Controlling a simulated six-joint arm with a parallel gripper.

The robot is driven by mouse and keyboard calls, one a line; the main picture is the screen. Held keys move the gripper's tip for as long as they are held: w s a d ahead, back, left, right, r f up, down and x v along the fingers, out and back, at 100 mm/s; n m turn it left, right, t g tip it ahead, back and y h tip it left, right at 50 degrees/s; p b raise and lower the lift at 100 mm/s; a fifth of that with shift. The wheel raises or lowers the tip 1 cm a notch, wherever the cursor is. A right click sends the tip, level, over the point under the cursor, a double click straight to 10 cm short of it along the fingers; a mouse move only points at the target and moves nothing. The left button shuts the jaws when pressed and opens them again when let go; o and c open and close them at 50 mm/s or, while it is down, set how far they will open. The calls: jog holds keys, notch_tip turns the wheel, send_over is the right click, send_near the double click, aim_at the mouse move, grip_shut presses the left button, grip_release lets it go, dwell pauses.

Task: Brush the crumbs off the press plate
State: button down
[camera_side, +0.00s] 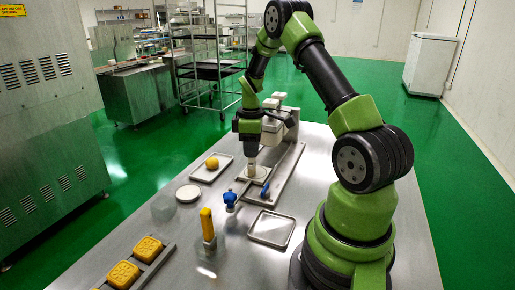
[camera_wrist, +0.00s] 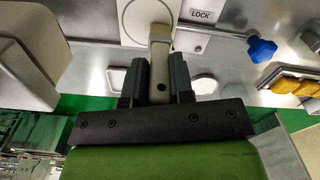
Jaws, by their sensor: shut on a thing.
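My gripper (camera_side: 250,146) points down over the press plate (camera_side: 246,178) on the metal base of the machine. It is shut on a pale beige-grey tool, likely the brush (camera_side: 252,168). In the wrist view the tool (camera_wrist: 160,50) stands between the two dark fingers (camera_wrist: 159,80), its far end over the white press plate (camera_wrist: 135,10). Its tip is at or very near the plate; I cannot tell whether it touches. No crumbs can be made out in either view.
A blue-knobbed lever (camera_side: 230,199) sticks out left of the plate, and a small blue part (camera_side: 265,190) lies right of it.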

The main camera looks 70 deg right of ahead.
jog(key=shift+w, duration=1.25)
notch_tip(320, 180, up, 8)
jog(key=shift+s, duration=0.15)
jog(key=shift+f, duration=0.1)
